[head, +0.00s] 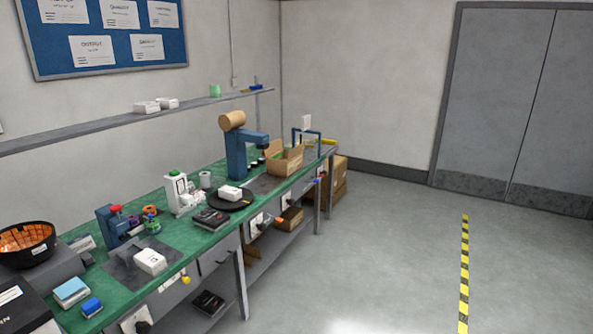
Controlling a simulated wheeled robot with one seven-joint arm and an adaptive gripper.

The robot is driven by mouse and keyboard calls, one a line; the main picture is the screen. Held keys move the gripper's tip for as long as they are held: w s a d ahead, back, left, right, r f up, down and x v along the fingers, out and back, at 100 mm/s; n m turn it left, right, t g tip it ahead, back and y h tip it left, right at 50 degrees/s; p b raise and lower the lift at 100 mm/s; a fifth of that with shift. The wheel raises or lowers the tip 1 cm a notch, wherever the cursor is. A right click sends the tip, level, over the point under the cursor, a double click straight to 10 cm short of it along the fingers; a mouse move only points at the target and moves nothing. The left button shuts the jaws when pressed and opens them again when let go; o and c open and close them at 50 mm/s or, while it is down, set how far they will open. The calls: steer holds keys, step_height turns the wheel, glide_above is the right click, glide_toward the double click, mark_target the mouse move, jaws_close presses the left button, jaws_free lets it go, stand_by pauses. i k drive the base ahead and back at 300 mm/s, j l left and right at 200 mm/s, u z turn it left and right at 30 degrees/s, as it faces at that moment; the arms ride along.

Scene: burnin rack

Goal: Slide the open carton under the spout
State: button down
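The open carton (285,162) is a brown cardboard box with raised flaps on the green workbench, toward its far end. Something green shows at its opening. A blue dispenser (236,152) with a brown roll on top stands just left of the carton. Its dark spout (262,143) reaches right toward the carton. From this angle I cannot tell whether the carton is under the spout or beside it. My gripper is not in view.
The bench (190,235) also holds a black turntable (232,204) with a white box, a white device (178,192), a black bowl (25,243) and small tools. A wall shelf (90,129) runs above. Open floor (390,250) lies to the right.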

mark_target(277, 164)
steer(key=i+l+z, duration=0.2)
steer(key=i, duration=0.35)
steer(key=i+j+z, duration=0.2)
steer(key=i, duration=0.3)
steer(key=i+z, duration=0.2)
steer(key=i, duration=0.35)
steer(key=i+j+z, duration=0.2)
steer(key=i, duration=0.35)
steer(key=i+u, duration=0.2)
steer(key=i, duration=0.3)
steer(key=i+u, duration=0.2)
steer(key=i, duration=0.35)
steer(key=i+l+u, duration=0.2)
steer(key=i, duration=0.3)
steer(key=i+l+u, duration=0.25)
steer(key=i, duration=0.25)
steer(key=i+j+u, duration=0.15)
steer(key=i+u, duration=0.15)
steer(key=i, duration=0.35)
steer(key=i+u, duration=0.3)
steer(key=i, duration=0.35)
steer(key=i+l+u, duration=0.3)
steer(key=i, duration=0.3)
steer(key=i+j, duration=0.05)
steer(key=j, duration=0.05)
